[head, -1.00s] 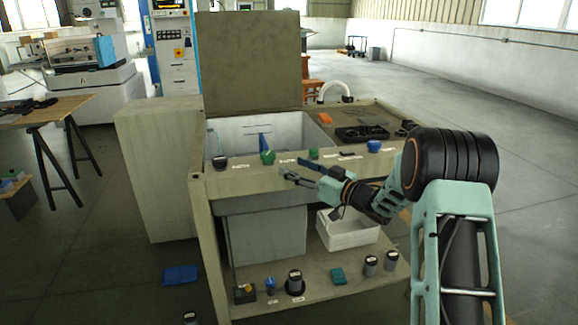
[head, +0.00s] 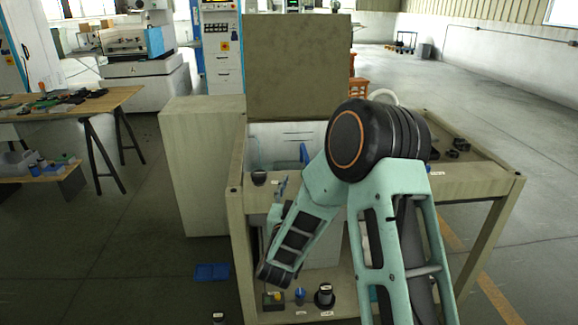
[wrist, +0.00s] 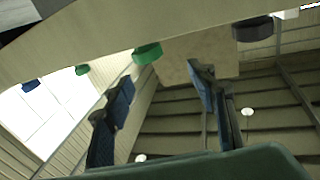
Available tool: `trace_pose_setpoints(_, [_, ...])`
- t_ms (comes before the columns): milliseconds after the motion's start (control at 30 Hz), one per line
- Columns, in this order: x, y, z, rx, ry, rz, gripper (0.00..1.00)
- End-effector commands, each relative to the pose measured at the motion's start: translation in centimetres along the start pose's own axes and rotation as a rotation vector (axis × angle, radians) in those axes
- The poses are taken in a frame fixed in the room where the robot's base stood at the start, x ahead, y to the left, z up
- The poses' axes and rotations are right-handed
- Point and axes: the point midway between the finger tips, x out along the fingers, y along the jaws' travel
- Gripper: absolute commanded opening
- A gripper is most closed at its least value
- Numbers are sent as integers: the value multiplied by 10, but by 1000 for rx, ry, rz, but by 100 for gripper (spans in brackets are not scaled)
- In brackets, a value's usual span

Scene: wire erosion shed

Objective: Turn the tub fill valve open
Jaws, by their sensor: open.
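The tub (head: 262,140) stands in a beige bench, with a raised panel behind it. A row of knobs sits along its front ledge. In the head view a dark knob (head: 259,178) shows at the ledge's left; my arm hides the ledge's middle. In the wrist view a green knob (wrist: 147,53) and a dark knob (wrist: 252,29) hang by the ledge edge, beyond my fingertips. I cannot tell which knob is the tub fill valve; labels are unreadable. My gripper (wrist: 163,78) is open and empty. In the head view its fingers (head: 281,189) show just right of the dark knob.
A smaller green knob (wrist: 82,70) and a blue one (wrist: 30,85) show farther left in the wrist view. The bench's lower shelf holds a blue piece (head: 300,296) and a black piece (head: 325,296). A blue tray (head: 211,272) lies on the floor. Open floor lies left.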

Motion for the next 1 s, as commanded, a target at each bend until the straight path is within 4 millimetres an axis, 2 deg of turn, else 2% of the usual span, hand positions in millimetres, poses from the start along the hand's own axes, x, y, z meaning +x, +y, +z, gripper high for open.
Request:
trace_pose_setpoints(133, [-17, 17, 7, -57, -44, 77, 52])
trace_pose_setpoints(267, [-16, 23, 10, -71, -55, 98, 52])
trace_pose_setpoints(367, [-4, 24, 11, -70, -54, 99, 52])
trace_pose_setpoints(700, [60, 30, 14, -67, -54, 98, 52])
trace_pose_setpoints(800, [73, 31, 14, -66, -53, 97, 52])
trace_pose_setpoints(1000, [86, 32, 15, -68, -54, 95, 52])
